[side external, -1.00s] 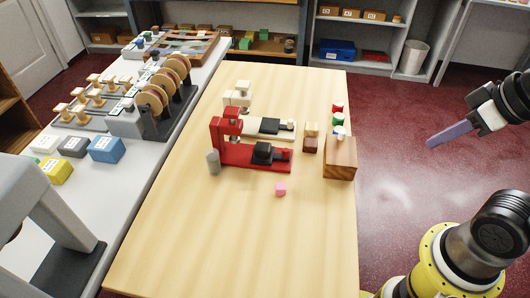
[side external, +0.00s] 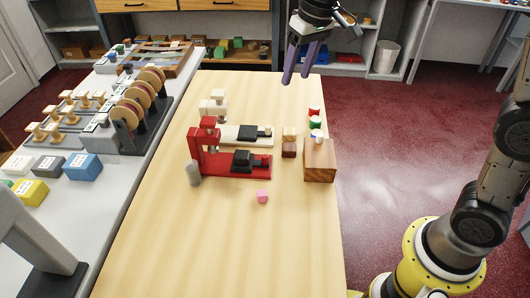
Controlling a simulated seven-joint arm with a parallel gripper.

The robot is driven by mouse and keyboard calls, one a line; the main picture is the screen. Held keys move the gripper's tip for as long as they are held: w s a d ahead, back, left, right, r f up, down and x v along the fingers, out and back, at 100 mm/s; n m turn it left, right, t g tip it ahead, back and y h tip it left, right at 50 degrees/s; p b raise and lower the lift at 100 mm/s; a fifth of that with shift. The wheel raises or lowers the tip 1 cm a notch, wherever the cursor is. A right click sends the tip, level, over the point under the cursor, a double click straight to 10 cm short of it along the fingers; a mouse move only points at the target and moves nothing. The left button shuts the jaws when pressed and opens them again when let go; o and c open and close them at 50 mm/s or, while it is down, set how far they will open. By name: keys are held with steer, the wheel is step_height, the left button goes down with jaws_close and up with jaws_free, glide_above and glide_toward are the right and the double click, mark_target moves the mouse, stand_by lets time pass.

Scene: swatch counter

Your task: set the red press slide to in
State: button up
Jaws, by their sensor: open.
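The red press (side external: 200,150) stands on the wooden table, with an upright column and head at its left end and a long base running right. Its slide, a black block (side external: 242,160), sits on the base to the right of the column, clear of the head. My gripper (side external: 296,78) is high at the back of the table, well above and behind the red press. Its two purple fingers point down, apart, with nothing between them.
A similar white press (side external: 214,107) with a dark slide stands just behind the red one. A grey cylinder (side external: 194,174), a pink cube (side external: 262,197), small blocks (side external: 289,149) and a wooden box (side external: 319,161) stand around. The front of the table is clear.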

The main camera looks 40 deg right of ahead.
steer(key=w+a+f+g, duration=0.25)
steer(key=w+f, duration=0.35)
steer(key=f, duration=0.3)
glide_toward(265, 156)
steer(key=shift+n, duration=0.3)
step_height(265, 156, down, 9)
steer(key=shift+a+r, duration=0.1)
jaws_close()
stand_by(0.9)
